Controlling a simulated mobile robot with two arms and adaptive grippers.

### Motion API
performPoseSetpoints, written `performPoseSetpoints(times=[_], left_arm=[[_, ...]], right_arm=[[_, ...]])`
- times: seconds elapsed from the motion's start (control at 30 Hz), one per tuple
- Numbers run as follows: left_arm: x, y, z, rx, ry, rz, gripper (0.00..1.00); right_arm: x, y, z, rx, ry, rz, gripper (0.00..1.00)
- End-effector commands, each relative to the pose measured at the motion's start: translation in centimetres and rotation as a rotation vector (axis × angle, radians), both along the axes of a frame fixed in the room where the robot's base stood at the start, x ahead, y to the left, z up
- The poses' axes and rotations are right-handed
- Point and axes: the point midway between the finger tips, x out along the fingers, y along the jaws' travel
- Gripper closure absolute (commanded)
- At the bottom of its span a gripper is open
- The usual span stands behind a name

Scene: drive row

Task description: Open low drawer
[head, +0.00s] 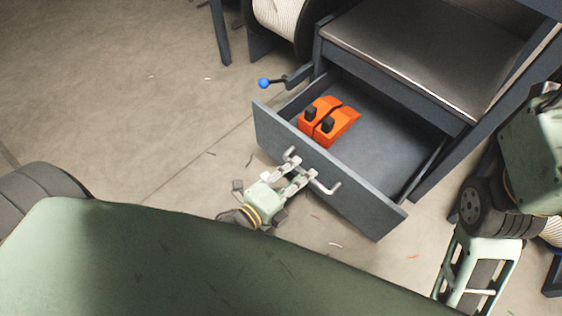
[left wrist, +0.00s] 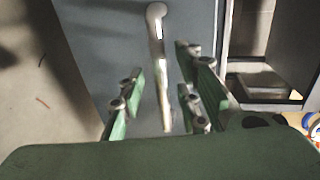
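The low drawer (head: 381,216) is pulled well out of the grey cabinet, and its inside shows in the head view. Its pale bar handle (head: 325,186) is on the front panel. My left gripper (head: 301,170) is at this handle. In the left wrist view the handle (left wrist: 161,62) runs between the two green fingers of my left gripper (left wrist: 160,100). A gap shows on each side, so the fingers are open around it. Two orange things (head: 328,121) with black knobs lie in the drawer. My right arm is at the right edge; its fingertips cannot be made out.
The cabinet top (head: 425,50) is above the drawer. A blue-knobbed lever (head: 264,83) sticks out left of it. A white-wound spool (head: 280,18) stands behind. The concrete floor (head: 130,100) to the left is mostly clear, with small scraps near the drawer.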

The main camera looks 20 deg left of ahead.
Motion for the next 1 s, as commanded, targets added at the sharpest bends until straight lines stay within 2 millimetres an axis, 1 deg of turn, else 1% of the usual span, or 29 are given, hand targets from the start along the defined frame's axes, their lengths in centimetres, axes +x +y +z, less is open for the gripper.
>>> performPoseSetpoints(times=[0.03,0.2,0.3,0.43,0.6,1.0], left_arm=[[-1.1,0.4,0.1,0.001,0.004,0.000,0.69],[-4.4,1.6,0.8,0.001,0.004,0.000,0.69],[-6.1,2.2,1.2,0.001,0.004,0.000,0.69],[-7.8,2.8,1.6,0.000,0.002,0.000,0.69],[-8.9,3.2,2.0,0.000,0.001,0.000,0.69],[-9.0,3.3,2.0,0.000,0.000,-0.001,0.69]], right_arm=[[0.0,0.0,0.0,-0.001,0.000,0.000,0.64],[-0.1,0.0,0.0,-0.002,-0.001,0.000,0.64],[-0.1,0.0,0.0,-0.002,-0.001,0.001,0.64],[-0.1,0.0,0.0,-0.003,-0.001,0.001,0.64],[-0.1,0.0,0.0,-0.003,-0.002,0.001,0.64],[-0.1,0.0,0.0,-0.003,-0.002,0.001,0.64]])
